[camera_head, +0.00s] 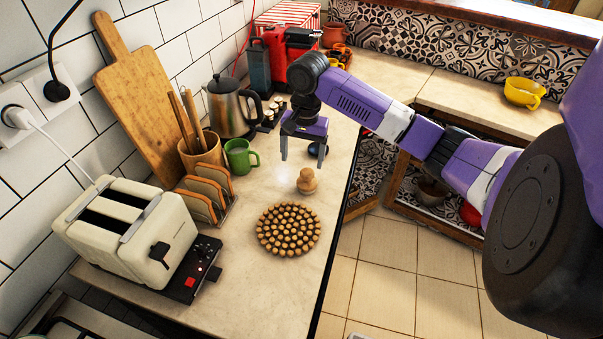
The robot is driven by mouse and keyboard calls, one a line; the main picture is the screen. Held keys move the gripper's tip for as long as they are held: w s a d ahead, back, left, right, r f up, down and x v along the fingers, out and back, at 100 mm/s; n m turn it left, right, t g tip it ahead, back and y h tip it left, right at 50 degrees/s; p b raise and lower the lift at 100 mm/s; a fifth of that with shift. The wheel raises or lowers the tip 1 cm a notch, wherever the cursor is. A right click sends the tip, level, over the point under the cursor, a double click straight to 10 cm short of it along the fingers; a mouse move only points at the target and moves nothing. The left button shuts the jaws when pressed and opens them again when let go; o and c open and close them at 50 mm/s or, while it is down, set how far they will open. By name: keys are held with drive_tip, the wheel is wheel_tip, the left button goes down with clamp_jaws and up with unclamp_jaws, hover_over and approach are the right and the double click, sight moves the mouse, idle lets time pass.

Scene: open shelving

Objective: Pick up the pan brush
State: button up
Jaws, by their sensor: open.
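The pan brush looks to be the small wooden piece with a round knob (307,182), standing upright on the pale counter (262,282). My gripper (302,161) points down with its two fingers apart and nothing between them. In the picture it is just above and behind the brush, apart from it. I cannot tell its exact height over the counter.
A round mat of wooden beads (289,229) lies in front of the brush. A toast rack (207,190), a green mug (240,156), a kettle (229,105) and a toaster (130,230) stand to the left. The counter's edge is right.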

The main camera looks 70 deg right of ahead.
sight(307, 179)
drive_tip(key=shift+s+a+m+g, duration=0.25)
drive_tip(key=shift+s+m+g, duration=0.2)
drive_tip(key=shift+s, duration=0.4)
drive_tip(key=shift+a+f+p, duration=0.1)
drive_tip(key=shift+f+p, duration=0.6)
drive_tip(key=shift+f, duration=3.25)
drive_tip(key=shift+c, duration=0.5)
drive_tip(key=c, duration=1.4)
drive_tip(key=shift+o, duration=0.2)
drive_tip(key=shift+r, duration=0.1)
wheel_tip(307, 179, up, 20)
drive_tip(key=shift+b, duration=0.3)
